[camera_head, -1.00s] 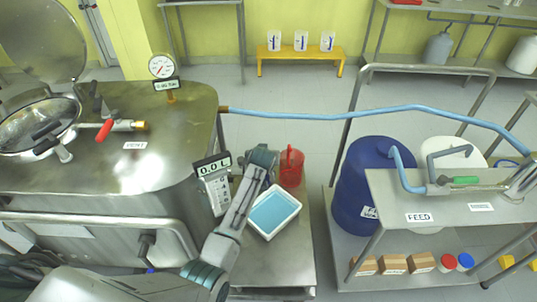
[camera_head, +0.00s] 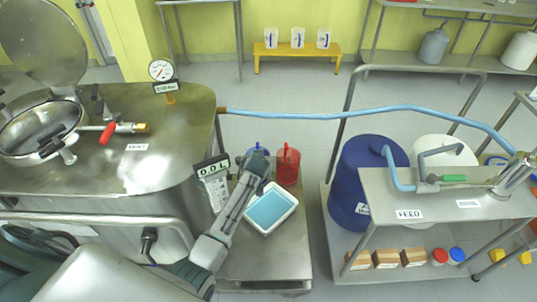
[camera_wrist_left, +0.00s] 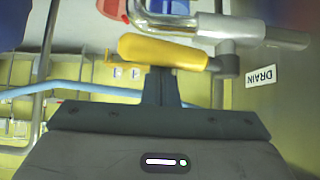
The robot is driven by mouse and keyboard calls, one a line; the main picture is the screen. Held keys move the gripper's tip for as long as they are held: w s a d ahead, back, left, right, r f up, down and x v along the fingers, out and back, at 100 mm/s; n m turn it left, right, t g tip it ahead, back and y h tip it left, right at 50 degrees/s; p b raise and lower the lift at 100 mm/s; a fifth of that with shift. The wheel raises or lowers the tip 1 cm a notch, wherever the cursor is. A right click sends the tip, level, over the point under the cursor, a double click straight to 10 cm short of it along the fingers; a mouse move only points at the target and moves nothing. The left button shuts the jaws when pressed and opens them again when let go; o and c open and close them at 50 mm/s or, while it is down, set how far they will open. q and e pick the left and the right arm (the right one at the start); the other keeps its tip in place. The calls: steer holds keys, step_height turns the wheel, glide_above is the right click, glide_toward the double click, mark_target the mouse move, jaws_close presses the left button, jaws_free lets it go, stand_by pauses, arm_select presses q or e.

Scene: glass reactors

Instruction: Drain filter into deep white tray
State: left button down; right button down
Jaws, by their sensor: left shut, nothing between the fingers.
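The deep white tray (camera_head: 290,199) sits on the low steel platform beside the reactor and has a flat blue surface inside. The handle sits by a metal pipe (camera_wrist_left: 230,27) near a DRAIN label (camera_wrist_left: 261,77). My right gripper is not in view. The filter cannot be clearly identified.
A red jug (camera_head: 288,165) and a partly hidden blue jug (camera_head: 257,150) stand behind the tray. A 0.0 L display (camera_head: 211,168) is beside my arm. The reactor (camera_head: 175,130) is left; a blue drum (camera_head: 372,165) is right. A blue hose (camera_head: 350,112) crosses behind.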

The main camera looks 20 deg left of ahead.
arm_select(q)
steer(key=shift+s+a+p, duration=0.2)
steer(key=shift+s+p, duration=0.5)
steer(key=shift+s, duration=0.15)
steer(key=shift+s+a+p, duration=0.25)
steer(key=shift+s+p, duration=0.5)
steer(key=shift+s, duration=0.15)
steer(key=shift+s+a+p, duration=0.2)
steer(key=shift+s+p, duration=0.5)
steer(key=shift+s, duration=0.15)
steer(key=shift+s+a, duration=0.1)
